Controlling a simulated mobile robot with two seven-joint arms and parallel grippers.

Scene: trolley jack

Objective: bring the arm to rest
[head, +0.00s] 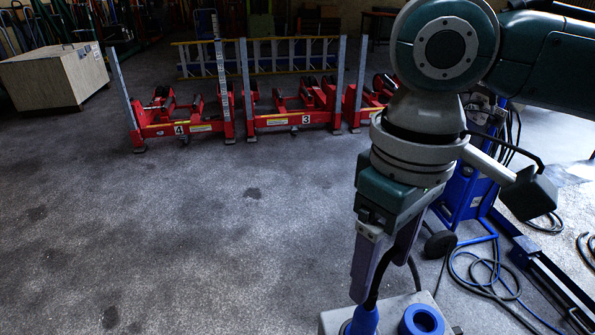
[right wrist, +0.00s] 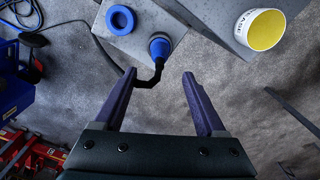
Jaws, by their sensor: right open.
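My right gripper (head: 380,275) points down at the lower right of the head view. In the right wrist view its two purple fingers (right wrist: 158,74) stand apart, with nothing gripped between them. A blue plug-like piece (head: 363,321) with a black, bent stem stands on a grey block (head: 335,322), just below the fingers. It also shows in the right wrist view (right wrist: 159,47), beyond the fingertips. The stem reaches towards the left finger there; whether they touch I cannot tell. A blue ring (head: 421,320) lies beside the plug on the block. My left gripper is not in view.
A yellow-topped tub (right wrist: 262,29) stands on a grey surface in the right wrist view. A blue machine (head: 463,195) and a loose blue hose (head: 490,283) are at right. Red numbered lifting units (head: 290,119) and a wooden crate (head: 55,78) stand behind. The left floor is clear.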

